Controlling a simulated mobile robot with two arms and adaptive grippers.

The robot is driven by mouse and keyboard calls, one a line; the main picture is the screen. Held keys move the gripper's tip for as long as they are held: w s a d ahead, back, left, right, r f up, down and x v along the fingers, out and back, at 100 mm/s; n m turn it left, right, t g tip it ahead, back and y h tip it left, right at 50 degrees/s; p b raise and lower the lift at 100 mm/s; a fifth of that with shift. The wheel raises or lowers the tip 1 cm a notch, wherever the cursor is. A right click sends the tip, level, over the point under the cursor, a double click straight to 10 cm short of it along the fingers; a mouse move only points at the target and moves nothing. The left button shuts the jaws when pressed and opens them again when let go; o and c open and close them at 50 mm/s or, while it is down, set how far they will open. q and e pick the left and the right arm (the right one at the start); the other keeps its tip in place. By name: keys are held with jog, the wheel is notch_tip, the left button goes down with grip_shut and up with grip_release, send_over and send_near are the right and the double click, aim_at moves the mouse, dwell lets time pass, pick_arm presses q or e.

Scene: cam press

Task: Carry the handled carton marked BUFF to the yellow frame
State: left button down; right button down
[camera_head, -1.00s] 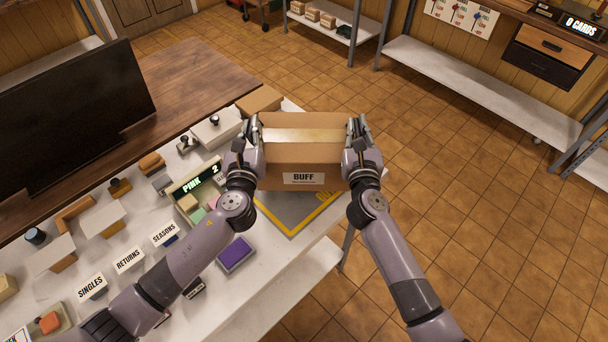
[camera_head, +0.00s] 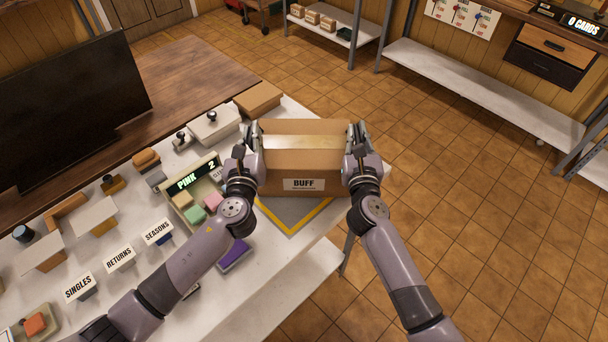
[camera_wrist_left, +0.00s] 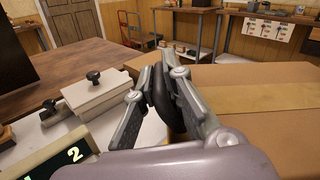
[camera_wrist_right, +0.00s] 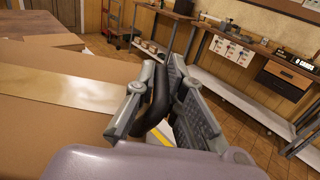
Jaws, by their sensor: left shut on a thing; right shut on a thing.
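The brown carton marked BUFF (camera_head: 303,172) is between my two grippers at the right end of the white counter. Its label faces me and its top is taped. My left gripper (camera_head: 247,142) is shut on the carton's left handle, and my right gripper (camera_head: 357,140) is shut on its right handle. The carton top also shows in the left wrist view (camera_wrist_left: 262,98) and the right wrist view (camera_wrist_right: 60,88). The yellow frame (camera_head: 292,233) is marked on a grey patch of the counter. The carton covers most of it; I cannot tell whether the carton touches the counter.
A tray with the PINK 2 display (camera_head: 190,180) and coloured blocks stands close left of the carton. A smaller brown box (camera_head: 258,98) lies behind it. A purple pad (camera_head: 235,254) and SEASONS, RETURNS and SINGLES signs are further left. Open floor lies to the right.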

pick_arm(q)
jog(key=c, duration=2.1)
grip_release()
jog(key=shift+f, duration=0.1)
pick_arm(e)
jog(key=c, duration=2.1)
grip_release()
jog(key=shift+d, duration=0.1)
pick_arm(q)
jog(key=o, duration=0.4)
jog(key=shift+s+r, duration=0.15)
jog(key=shift+r, duration=0.05)
pick_arm(e)
jog(key=o, duration=0.4)
jog(key=shift+s+r, duration=0.1)
jog(key=shift+s, duration=0.05)
pick_arm(q)
jog(key=shift+s, duration=0.1)
pick_arm(e)
jog(key=shift+s, duration=0.1)
pick_arm(q)
jog(key=shift+s+f, duration=0.15)
jog(key=shift+s, duration=0.3)
jog(key=s, duration=1.1)
jog(key=shift+a, duration=0.15)
pick_arm(e)
jog(key=s, duration=1.2)
jog(key=shift+a, duration=0.2)
